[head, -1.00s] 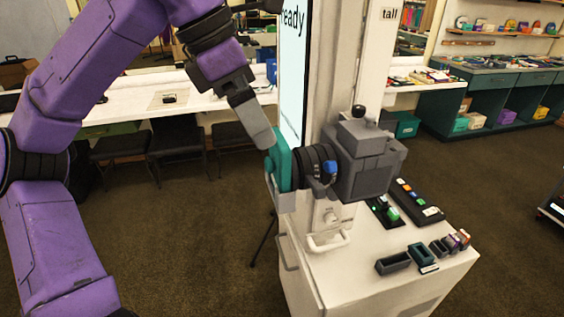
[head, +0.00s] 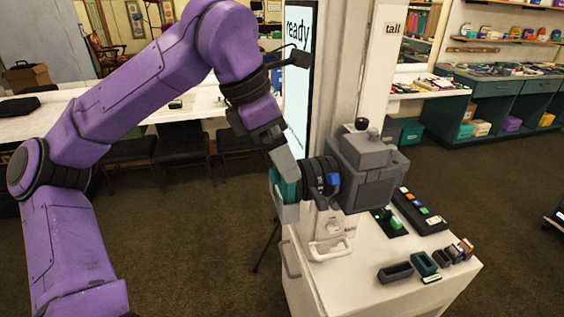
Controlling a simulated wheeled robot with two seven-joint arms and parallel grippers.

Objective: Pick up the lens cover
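The lens cover (head: 289,190) is a teal piece at the front, left end of the black lens (head: 318,178) on a grey camera (head: 367,172). My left gripper (head: 288,168) comes down from the upper left. Its grey finger lies across the upper part of the cover in the picture and hides some of it. I see only one finger clearly, so its opening and any grip cannot be made out. My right gripper is not in view.
The camera stands over a white cabinet (head: 345,285) with a handle at the front. Small open boxes (head: 396,272) and dark button panels (head: 418,211) lie on its top. A screen reading "ready" (head: 297,75) rises behind my gripper. Open carpet (head: 190,230) lies to the left.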

